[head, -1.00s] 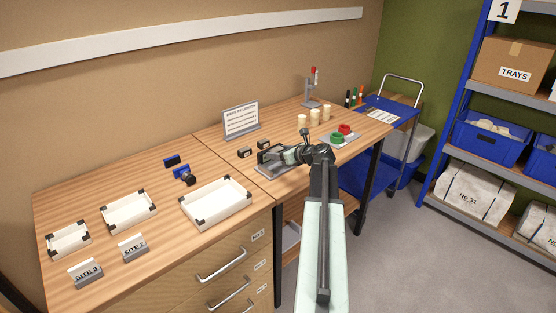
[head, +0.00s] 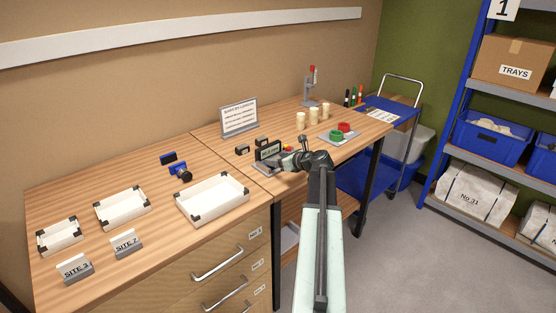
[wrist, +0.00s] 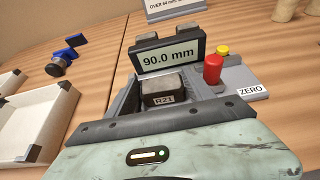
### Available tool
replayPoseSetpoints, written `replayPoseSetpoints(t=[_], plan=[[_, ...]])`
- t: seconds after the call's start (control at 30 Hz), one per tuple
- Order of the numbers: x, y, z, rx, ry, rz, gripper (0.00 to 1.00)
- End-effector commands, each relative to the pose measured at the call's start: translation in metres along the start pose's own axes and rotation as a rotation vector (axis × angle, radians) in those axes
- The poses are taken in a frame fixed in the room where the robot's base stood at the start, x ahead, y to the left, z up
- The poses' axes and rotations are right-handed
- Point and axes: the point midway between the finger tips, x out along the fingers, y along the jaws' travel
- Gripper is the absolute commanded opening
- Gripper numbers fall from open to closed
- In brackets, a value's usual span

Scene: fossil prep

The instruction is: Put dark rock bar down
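The dark rock bar (wrist: 163,84), labelled R21, lies in the grey measuring gauge in the wrist view, just beyond the edge of my gripper. The gauge display (wrist: 169,55) reads 90.0 mm. It also shows in the head view (head: 268,150). A red button (wrist: 213,68) and a yellow button (wrist: 222,50) stand right of the bar, by a ZERO label (wrist: 251,91). My gripper (head: 289,162) is low over the front of the gauge. Its pale green body fills the bottom of the wrist view.
Two dark blocks (head: 242,150) (head: 262,141) stand behind the gauge. White trays (head: 212,215) (head: 122,224) and a blue clamp-like item (head: 179,171) lie left. Bare bench lies between.

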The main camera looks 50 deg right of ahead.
Motion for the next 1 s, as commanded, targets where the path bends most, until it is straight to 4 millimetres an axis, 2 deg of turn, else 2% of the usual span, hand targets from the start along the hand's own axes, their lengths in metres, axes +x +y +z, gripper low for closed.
replayPoseSetpoints(t=[0.2,0.33,0.7,0.83,1.0], plan=[[-0.001,0.001,0.002,0.001,-0.001,0.003,0.81],[-0.007,0.001,0.017,0.002,-0.002,0.003,0.81],[-0.100,0.001,0.015,0.003,-0.001,-0.002,0.81],[-0.118,0.000,0.013,0.002,-0.001,-0.001,0.81],[-0.126,0.000,0.012,0.002,-0.001,0.001,0.81]])
